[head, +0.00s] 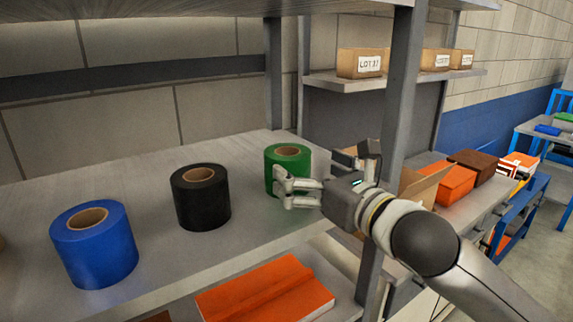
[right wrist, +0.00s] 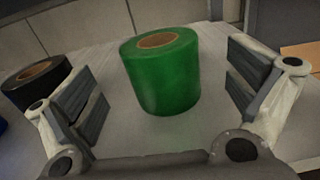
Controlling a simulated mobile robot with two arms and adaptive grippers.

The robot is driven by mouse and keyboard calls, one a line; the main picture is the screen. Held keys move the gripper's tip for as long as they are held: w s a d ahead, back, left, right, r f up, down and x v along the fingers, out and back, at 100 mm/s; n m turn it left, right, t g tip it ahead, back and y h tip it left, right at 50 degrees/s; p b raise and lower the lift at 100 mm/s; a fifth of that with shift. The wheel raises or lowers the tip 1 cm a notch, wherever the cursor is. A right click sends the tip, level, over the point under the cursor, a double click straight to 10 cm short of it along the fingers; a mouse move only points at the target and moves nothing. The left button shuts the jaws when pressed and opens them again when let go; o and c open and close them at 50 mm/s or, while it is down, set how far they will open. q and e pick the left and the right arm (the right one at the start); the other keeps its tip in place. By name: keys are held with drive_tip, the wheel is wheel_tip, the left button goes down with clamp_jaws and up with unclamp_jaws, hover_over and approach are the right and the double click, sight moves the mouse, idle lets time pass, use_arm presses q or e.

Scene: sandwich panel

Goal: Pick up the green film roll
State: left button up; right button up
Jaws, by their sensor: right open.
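The green film roll (head: 287,158) stands upright on the grey shelf, the rightmost of three rolls in the head view. My right gripper (head: 281,186) is at its front right side, with its fingers partly covering the roll's lower part. In the right wrist view the green film roll (right wrist: 163,75) stands upright between the two open fingers (right wrist: 163,90), with a gap on each side. No finger visibly grips it. My left gripper is not in view.
A black roll (head: 201,200) and a blue roll (head: 95,248) stand to the left on the same shelf (head: 150,185). A grey shelf post (head: 402,90) rises right of my right gripper. An orange item (head: 265,290) lies on the lower shelf.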

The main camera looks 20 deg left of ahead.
sight(288, 160)
drive_tip(key=shift+w+a, duration=0.45)
drive_tip(key=shift+a, duration=0.05)
drive_tip(key=p+x, duration=0.2)
drive_tip(key=x, duration=0.2)
drive_tip(key=shift+a+p, duration=0.2)
drive_tip(key=shift+p, duration=0.1)
drive_tip(key=shift+w+a+f, duration=0.15)
drive_tip(key=shift+w+a, duration=0.1)
drive_tip(key=shift+w, duration=0.05)
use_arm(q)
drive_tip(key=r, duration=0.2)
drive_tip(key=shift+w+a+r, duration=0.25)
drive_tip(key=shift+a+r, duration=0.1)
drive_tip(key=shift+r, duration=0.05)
use_arm(e)
drive_tip(key=shift+d, duration=0.1)
drive_tip(key=shift+c, duration=1)
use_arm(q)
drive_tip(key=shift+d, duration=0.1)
use_arm(e)
drive_tip(key=c, duration=1)
